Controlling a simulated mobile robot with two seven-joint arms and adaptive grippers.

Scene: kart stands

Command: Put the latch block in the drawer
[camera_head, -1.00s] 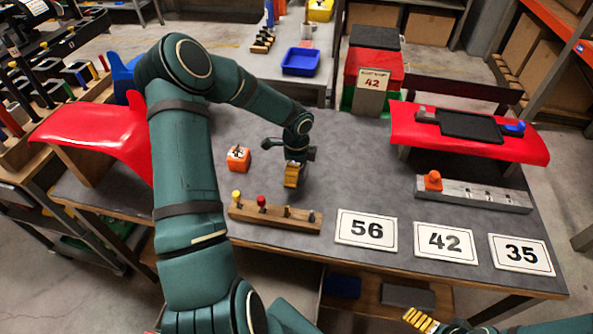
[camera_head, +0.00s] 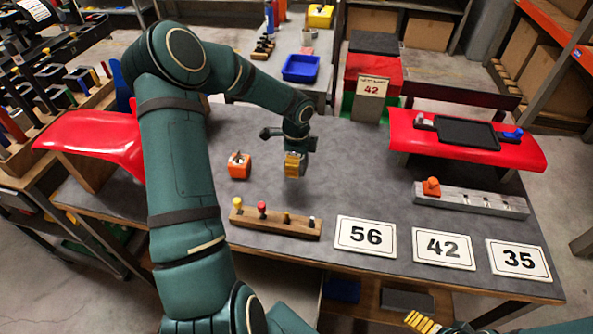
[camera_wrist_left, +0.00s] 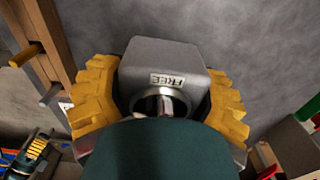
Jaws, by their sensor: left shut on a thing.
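My left gripper (camera_head: 295,165) is over the middle of the grey workbench. Its yellow fingers are shut on a grey metal block (camera_wrist_left: 165,65) marked FREE with a round ring on it, which I take to be the latch block. The block is mostly hidden behind the fingers in the head view. A gap and a shadow show beneath the gripper. A wooden compartment (camera_head: 362,306) shows below the bench's front edge, with blue and dark grey items in it; I cannot tell if it is the drawer. My right gripper (camera_head: 424,322) is at the bottom edge, partly cut off.
An orange block (camera_head: 239,166) stands left of the left gripper. A wooden peg bar (camera_head: 275,222) lies in front. Number cards 56 (camera_head: 365,236), 42 (camera_head: 443,247) and 35 (camera_head: 518,260) lie at front right. A grey rail (camera_head: 470,201) and a red stand (camera_head: 466,145) are on the right.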

